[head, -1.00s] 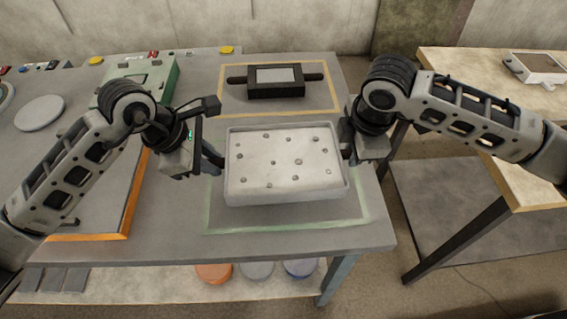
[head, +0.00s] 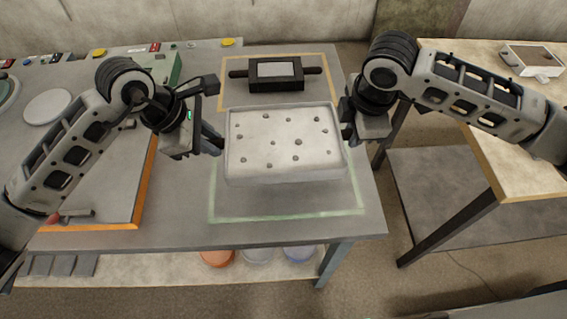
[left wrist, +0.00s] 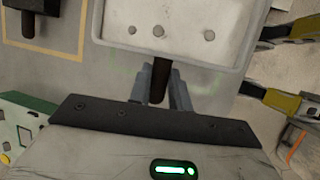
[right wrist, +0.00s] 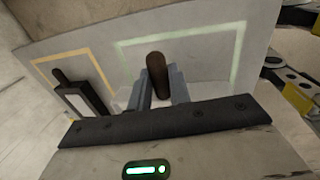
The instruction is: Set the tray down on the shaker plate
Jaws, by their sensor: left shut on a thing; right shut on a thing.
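The tray (head: 284,140) is a white, shallow rectangular box with several small dark dots on its floor. It hangs roughly level above the grey table, over a green-outlined area. My left gripper (head: 219,145) is shut on its left handle, and my right gripper (head: 347,131) is shut on its right handle. In the left wrist view the dark brown handle (left wrist: 159,82) sits between the fingers with the tray's edge beyond. In the right wrist view a brown handle (right wrist: 157,76) stands between the fingers. I cannot tell which surface is the shaker plate.
A black device (head: 276,86) with a grey panel sits in a yellow outline at the table's back. An orange-edged board (head: 110,190) and a round grey disc (head: 48,106) lie at left. A wooden-topped table (head: 475,62) stands at right, across a gap.

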